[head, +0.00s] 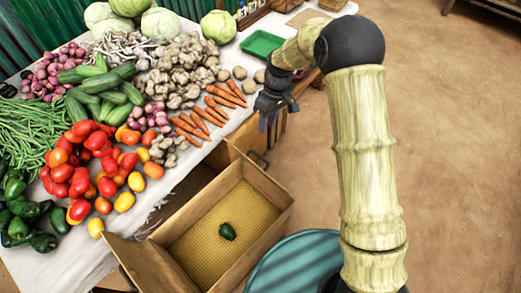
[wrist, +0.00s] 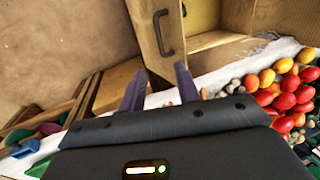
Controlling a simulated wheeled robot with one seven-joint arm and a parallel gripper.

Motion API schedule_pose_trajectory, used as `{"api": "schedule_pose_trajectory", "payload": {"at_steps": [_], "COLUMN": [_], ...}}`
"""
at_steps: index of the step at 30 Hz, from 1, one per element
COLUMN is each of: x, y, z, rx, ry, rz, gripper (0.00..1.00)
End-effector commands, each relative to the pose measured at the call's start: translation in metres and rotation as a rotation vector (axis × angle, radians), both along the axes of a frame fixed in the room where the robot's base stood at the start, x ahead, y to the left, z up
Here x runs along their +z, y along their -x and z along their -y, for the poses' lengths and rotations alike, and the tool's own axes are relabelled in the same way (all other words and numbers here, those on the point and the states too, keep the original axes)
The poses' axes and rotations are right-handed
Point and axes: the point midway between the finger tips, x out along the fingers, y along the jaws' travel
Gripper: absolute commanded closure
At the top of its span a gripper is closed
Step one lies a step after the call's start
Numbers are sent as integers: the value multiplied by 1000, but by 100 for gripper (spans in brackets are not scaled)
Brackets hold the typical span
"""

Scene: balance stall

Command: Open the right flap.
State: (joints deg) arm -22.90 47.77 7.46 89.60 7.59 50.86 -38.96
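A wooden box (head: 282,202) with a woven yellow floor stands beside the stall table, and a dark green pepper (head: 227,231) lies inside. One flap (head: 150,266) is at its near left end. Another flap (head: 237,160) with a dark handle (head: 261,158) is at its far end, nearest my gripper. Its exact angle is hard to judge. In the wrist view this flap (wrist: 150,52) and its handle (wrist: 164,33) are just beyond the fingertips. My gripper (head: 268,122) is open and empty, fingers apart (wrist: 160,82), short of the handle and not visibly touching it.
The white-clothed table (head: 205,152) on the left is heaped with tomatoes, carrots (head: 205,118), garlic and other vegetables. A green tray (head: 261,44) is at its far end. A round teal top (head: 300,265) stands close to the box. Bare floor lies to the right.

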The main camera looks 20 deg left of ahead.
Motion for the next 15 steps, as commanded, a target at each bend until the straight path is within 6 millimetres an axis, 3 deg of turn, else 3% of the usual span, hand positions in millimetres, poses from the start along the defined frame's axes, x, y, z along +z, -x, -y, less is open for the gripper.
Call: {"api": "schedule_pose_trajectory", "payload": {"at_steps": [15], "x": [-89], "y": [20], "z": [-10], "rx": [1], "ry": [2], "rz": [-2], "gripper": [67]}}
